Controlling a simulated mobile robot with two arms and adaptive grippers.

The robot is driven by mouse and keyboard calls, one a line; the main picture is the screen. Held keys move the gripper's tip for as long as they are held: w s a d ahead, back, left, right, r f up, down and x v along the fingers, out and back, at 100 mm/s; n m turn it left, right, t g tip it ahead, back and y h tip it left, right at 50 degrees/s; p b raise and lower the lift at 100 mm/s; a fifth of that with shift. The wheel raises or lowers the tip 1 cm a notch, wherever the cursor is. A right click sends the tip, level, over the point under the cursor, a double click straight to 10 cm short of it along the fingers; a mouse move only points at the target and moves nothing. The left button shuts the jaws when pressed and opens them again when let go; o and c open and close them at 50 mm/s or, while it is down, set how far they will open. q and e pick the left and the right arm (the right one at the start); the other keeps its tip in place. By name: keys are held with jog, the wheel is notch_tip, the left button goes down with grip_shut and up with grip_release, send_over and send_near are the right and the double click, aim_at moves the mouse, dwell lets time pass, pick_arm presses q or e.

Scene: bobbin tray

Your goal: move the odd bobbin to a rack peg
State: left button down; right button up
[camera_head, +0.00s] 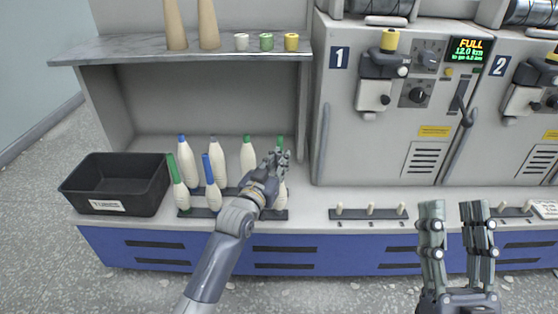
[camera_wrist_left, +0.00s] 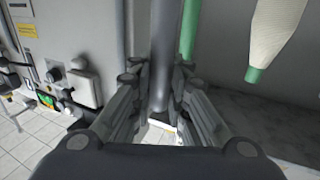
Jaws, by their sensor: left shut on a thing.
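Several cream bobbins with blue, green or grey tips stand on two dark peg strips: a green-tipped bobbin (camera_head: 178,190) and a blue-tipped bobbin (camera_head: 211,192) at front, others behind. My left gripper (camera_head: 276,160) is shut on a bobbin (camera_head: 281,196) at the right end of the strips; its fingers hide much of it. The left wrist view shows a grey shaft (camera_wrist_left: 162,50) between the fingers, with a green-tipped bobbin (camera_wrist_left: 275,40) nearby. My right gripper (camera_head: 455,215) is open and empty. A rack with three pale bare pegs (camera_head: 370,209) sits right of the strips.
A black bin (camera_head: 115,180) stands at left. A shelf (camera_head: 125,49) above holds two tan cones (camera_head: 175,25) and several small spools (camera_head: 266,42). Machine cabinets (camera_head: 340,110) stand behind the peg rack. Another rack with pegs (camera_head: 512,212) is at far right.

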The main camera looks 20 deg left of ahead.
jog(key=shift+w+f+g, duration=0.6)
jog(key=shift+f+g, duration=0.1)
jog(key=shift+f, duration=0.15)
pick_arm(q)
jog(key=shift+f, duration=0.15)
pick_arm(e)
jog(key=shift+s+r, duration=0.15)
jog(key=shift+r, duration=0.1)
pick_arm(q)
jog(key=shift+f, duration=0.2)
pick_arm(e)
jog(key=shift+s+r+t, duration=0.3)
jog(key=shift+r+t, duration=0.25)
jog(key=shift+t, duration=0.05)
pick_arm(q)
jog(key=shift+f, duration=0.2)
pick_arm(e)
jog(key=shift+s+r, duration=0.15)
jog(key=shift+s, duration=0.1)
pick_arm(q)
jog(key=c, duration=1.8)
grip_release()
pick_arm(e)
jog(key=shift+r, duration=0.1)
